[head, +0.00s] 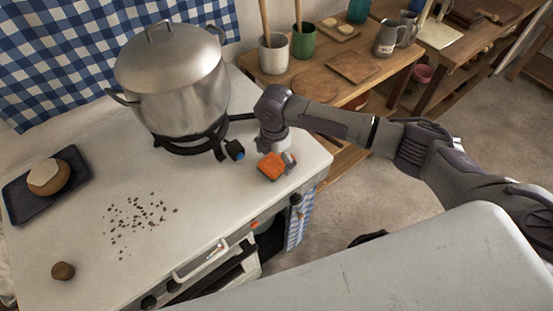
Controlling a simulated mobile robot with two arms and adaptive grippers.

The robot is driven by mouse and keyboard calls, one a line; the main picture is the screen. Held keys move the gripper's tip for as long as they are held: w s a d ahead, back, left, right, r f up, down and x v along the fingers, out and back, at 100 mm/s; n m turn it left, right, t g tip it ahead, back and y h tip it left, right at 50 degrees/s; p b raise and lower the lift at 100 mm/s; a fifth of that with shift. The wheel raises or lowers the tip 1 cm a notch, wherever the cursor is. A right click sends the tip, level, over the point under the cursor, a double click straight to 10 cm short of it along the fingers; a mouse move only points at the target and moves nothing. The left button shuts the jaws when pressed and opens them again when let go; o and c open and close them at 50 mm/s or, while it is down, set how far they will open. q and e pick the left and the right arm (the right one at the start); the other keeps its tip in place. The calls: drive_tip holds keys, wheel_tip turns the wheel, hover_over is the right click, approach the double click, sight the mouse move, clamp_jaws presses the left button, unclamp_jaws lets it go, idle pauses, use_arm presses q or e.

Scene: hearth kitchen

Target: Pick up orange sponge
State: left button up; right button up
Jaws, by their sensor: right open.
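The orange sponge (270,167) lies on the white stove top near its right front corner. My right gripper (283,158) points down right at the sponge, just behind it and to its right. It is open, and a finger shows beside the sponge's right side. The wrist and the sponge hide the other finger, so I cannot tell whether the fingers touch the sponge. My left gripper is not in view.
A big lidded steel pot (172,80) stands on a black burner behind and left of the sponge. Dark crumbs (137,216), a round brown lump (63,271) and a dark tray (28,203) with a bread-like round are further left. Wooden shelves (335,85) hold mugs behind.

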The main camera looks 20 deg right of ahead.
drive_tip(key=shift+f, duration=0.65)
drive_tip(key=c, duration=1)
drive_tip(key=shift+r, duration=0.1)
drive_tip(key=shift+c, duration=0.2)
drive_tip(key=shift+r, duration=0.6)
wheel_tip(320, 180, up, 3)
drive_tip(key=shift+w+f+b, duration=0.1)
drive_tip(key=shift+b, duration=0.7)
drive_tip(key=s+d+r+b, duration=0.2)
drive_tip(key=s+d+r, duration=0.4)
drive_tip(key=d, duration=0.4)
drive_tip(key=shift+s+r, duration=0.25)
drive_tip(key=shift+r, duration=0.2)
